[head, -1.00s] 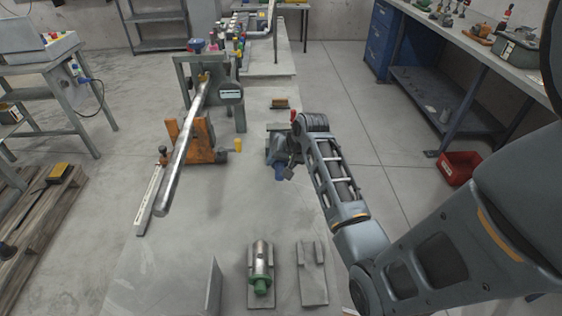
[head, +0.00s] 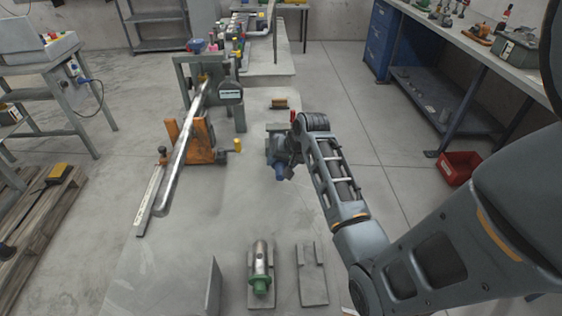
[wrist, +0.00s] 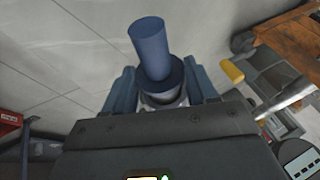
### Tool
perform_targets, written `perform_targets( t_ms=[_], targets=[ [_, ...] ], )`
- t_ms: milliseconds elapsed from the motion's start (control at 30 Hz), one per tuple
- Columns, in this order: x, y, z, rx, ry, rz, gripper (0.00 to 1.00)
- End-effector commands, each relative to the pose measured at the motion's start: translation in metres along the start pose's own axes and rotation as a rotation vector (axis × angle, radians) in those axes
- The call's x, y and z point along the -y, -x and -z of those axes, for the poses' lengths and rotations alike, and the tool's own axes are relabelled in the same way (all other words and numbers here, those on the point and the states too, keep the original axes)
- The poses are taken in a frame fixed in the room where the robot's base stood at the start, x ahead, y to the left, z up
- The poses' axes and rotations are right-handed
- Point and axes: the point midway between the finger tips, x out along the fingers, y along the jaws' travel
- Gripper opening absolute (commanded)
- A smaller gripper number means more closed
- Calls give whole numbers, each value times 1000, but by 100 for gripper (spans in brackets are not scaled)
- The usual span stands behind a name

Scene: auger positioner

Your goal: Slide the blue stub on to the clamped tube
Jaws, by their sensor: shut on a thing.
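The blue stub (head: 279,171) is held in my gripper (head: 280,155), above the bench and to the right of the tube. In the wrist view the stub (wrist: 151,45) has a narrow blue end pointing away from my gripper and a wider collar with a metallic part between the fingers (wrist: 161,88). My gripper is shut on it. The clamped tube (head: 183,146) is a long shiny bar. Its far end is at the grey upright and its near end points toward me. A part of it seems to show at the right of the wrist view (wrist: 296,94). Stub and tube are apart.
An orange stand (head: 197,140) is beside the tube, with a small yellow piece (head: 238,145) near it. A metal stub with a green end (head: 260,272) lies in a front cradle; the cradle beside it (head: 312,280) is empty.

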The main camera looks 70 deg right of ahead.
Motion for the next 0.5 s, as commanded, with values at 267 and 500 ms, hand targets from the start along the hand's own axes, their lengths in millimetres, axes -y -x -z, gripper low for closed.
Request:
perform_targets(
  t_ms=[267, 500],
  targets=[
    [0, 4, 7, -16, -2, 2, 78],
    [0, 2, 4, -10, -1, 1, 87]
  ],
)
